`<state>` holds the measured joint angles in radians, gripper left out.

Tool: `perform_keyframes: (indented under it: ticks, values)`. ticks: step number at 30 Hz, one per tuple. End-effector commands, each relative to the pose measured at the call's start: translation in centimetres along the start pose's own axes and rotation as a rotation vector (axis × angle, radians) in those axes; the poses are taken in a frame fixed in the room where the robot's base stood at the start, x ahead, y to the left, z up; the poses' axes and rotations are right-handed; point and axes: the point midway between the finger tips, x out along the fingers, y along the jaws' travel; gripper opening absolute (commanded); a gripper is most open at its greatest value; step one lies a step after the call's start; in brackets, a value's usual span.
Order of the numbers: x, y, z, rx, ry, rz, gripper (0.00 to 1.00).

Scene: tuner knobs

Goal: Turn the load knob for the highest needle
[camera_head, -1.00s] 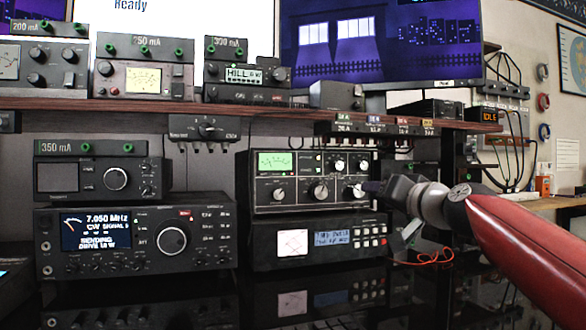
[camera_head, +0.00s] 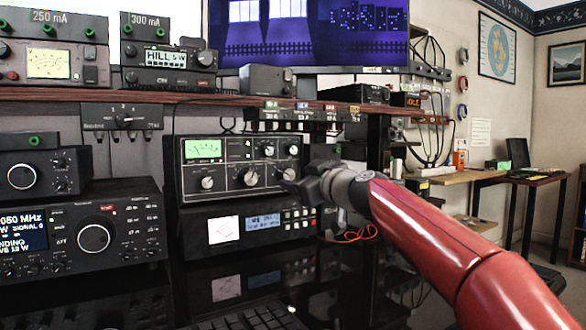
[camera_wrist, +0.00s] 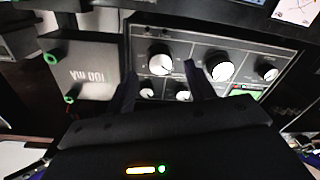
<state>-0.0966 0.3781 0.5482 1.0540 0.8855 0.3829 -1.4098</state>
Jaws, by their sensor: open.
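The tuner (camera_head: 225,160) is a black-cased box with a grey face and a green-lit needle meter (camera_head: 203,149). Its lower row holds a left knob (camera_head: 207,183), a bigger middle knob (camera_head: 247,177) and a right knob (camera_head: 289,173). I cannot read which is labelled load, nor the needle's exact position. My gripper (camera_head: 291,187) is at the right knob. In the wrist view, seen upside down, the open fingers straddle this knob (camera_wrist: 160,61); whether they touch it I cannot tell. The meter shows partly there (camera_wrist: 246,91).
Two smaller upper knobs (camera_head: 268,151) sit above the lower row. A black unit with displays (camera_head: 240,228) is beneath the tuner. A large radio (camera_head: 80,230) stands to the left. A shelf (camera_head: 190,97) with more equipment runs above. Loose orange wire (camera_head: 355,235) lies right of the lower unit.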

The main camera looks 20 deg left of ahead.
Motion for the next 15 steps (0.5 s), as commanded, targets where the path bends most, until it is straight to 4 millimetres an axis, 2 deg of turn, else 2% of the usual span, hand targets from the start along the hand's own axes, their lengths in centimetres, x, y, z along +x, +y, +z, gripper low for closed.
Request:
perform_keyframes:
  ticks: [3,6,15]
  values:
    - [1.8,0.0,-0.4,0.002,0.0,-0.002,0.54]
    - [2.7,0.0,-0.2,0.001,0.0,-0.001,0.54]
    - [3.2,0.0,0.0,0.0,0.0,0.001,0.54]
